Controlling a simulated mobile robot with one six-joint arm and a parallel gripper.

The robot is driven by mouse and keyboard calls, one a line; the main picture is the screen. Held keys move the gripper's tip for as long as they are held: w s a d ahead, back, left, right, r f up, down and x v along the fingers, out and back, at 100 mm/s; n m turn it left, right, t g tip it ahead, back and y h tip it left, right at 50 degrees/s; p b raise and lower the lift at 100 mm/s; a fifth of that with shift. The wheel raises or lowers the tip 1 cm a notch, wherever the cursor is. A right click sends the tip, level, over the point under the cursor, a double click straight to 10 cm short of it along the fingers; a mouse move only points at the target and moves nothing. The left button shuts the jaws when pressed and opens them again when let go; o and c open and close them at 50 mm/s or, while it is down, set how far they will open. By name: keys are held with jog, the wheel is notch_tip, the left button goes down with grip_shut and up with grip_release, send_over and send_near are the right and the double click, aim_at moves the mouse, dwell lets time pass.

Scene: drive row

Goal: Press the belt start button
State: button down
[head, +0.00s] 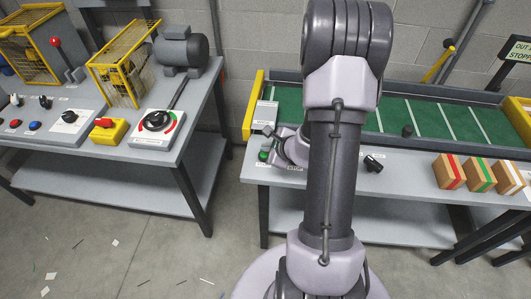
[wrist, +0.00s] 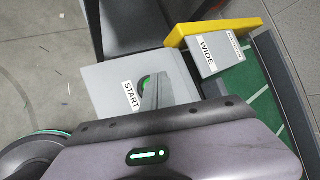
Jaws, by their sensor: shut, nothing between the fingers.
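The belt start button is green (wrist: 145,82) and sits beside a white START label (wrist: 131,96) on the grey bench, partly covered by my fingers in the wrist view. In the head view the green button (head: 263,155) shows at the left front corner of the belt bench. My gripper (head: 270,140) is shut and empty, low over that corner, right by the button. Its grey fingers (wrist: 158,92) also show in the wrist view, reaching to the button's edge. I cannot tell whether they touch it. The green belt (head: 420,115) runs behind.
A yellow-ended plate labelled WIDE (wrist: 207,58) stands close by the button. A black knob (head: 373,163) and several striped boxes (head: 478,174) are on the bench to the right. Another bench (head: 190,135) with switches and a motor stands left, with open floor between.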

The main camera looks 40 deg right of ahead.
aim_at(266, 155)
dwell(0.4)
jog(key=shift+f+b, duration=0.5)
jog(key=shift+b, duration=0.3)
jog(key=shift+r+p, duration=2)
jog(key=shift+r, duration=1.55)
